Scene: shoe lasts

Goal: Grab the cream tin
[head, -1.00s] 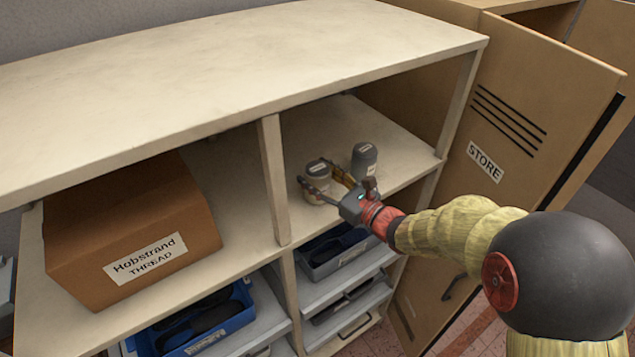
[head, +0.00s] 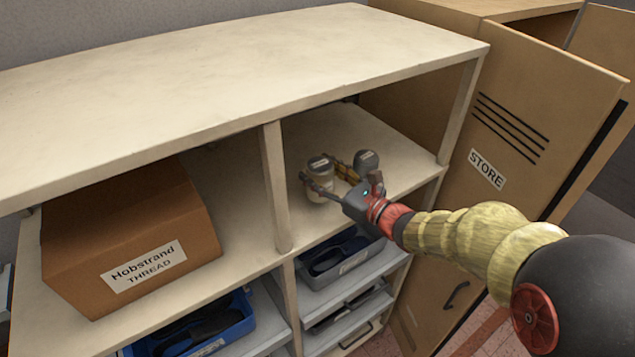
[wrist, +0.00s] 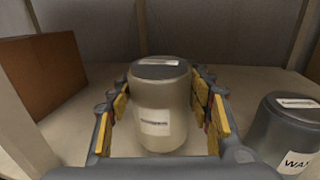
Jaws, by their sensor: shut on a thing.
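The cream tin (head: 321,184) has a dark grey lid and a pale label, and stands upright in the right-hand compartment of the shelf unit. In the wrist view the tin (wrist: 160,108) is between the two yellow-padded fingers of my gripper (wrist: 163,104). My gripper (head: 334,180) is shut on it in the head view, reaching in from the front right. The label's writing is too blurred to read. The tin's lower front is partly hidden by a finger in the head view.
A grey tin (head: 366,162) stands close to the right of my gripper; it also shows in the wrist view (wrist: 284,135). A divider (head: 275,190) and a brown thread box (head: 130,240) are to the left. An open door (head: 520,130) stands to the right.

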